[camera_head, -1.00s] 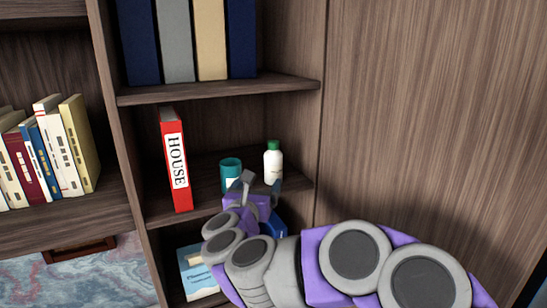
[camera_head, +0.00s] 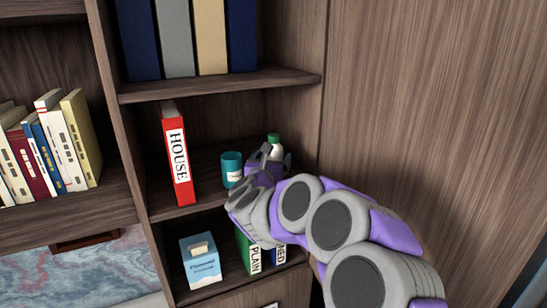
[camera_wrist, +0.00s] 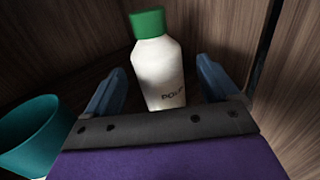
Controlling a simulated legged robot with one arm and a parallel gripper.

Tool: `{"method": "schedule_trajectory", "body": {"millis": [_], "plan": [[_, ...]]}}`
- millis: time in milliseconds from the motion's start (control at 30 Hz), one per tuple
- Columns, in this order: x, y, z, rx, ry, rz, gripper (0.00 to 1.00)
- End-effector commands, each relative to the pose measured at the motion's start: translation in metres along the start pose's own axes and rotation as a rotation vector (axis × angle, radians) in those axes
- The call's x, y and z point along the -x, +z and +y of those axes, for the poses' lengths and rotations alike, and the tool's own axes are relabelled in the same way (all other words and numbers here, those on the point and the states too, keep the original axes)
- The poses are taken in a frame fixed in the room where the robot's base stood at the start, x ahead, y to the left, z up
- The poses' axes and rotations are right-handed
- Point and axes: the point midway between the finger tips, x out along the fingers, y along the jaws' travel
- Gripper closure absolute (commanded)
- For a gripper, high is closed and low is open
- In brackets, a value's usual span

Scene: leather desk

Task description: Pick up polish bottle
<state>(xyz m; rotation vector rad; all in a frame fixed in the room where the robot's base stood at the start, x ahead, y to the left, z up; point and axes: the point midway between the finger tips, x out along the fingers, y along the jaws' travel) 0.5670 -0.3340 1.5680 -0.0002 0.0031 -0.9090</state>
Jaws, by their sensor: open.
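The polish bottle is white with a green cap and dark lettering. In the wrist view the polish bottle (camera_wrist: 160,75) stands between the two blue fingers of my gripper (camera_wrist: 164,88), a little beyond them, with gaps on both sides. My gripper is open. In the head view only the cap and upper part of the polish bottle (camera_head: 274,142) show on the middle shelf; my gripper (camera_head: 270,160) and arm hide the rest.
A teal cup (camera_head: 232,165) stands just left of my gripper; it also shows in the wrist view (camera_wrist: 35,135). A red HOUSE book (camera_head: 178,160) stands further left. The upper shelf (camera_head: 220,88) is above, and the cabinet's side wall is close on the right.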

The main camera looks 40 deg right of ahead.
Motion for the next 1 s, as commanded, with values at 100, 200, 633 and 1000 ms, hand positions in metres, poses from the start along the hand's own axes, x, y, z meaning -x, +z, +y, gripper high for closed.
{"method": "schedule_trajectory", "body": {"millis": [100,200,633,1000], "plan": [[-0.005,0.002,0.0,0.002,-0.002,-0.001,0.12],[-0.016,0.005,0.0,0.002,-0.004,-0.002,0.12],[-0.052,0.008,0.001,-0.001,-0.001,-0.002,0.12],[-0.052,0.007,0.002,-0.001,0.0,-0.001,0.26]]}}
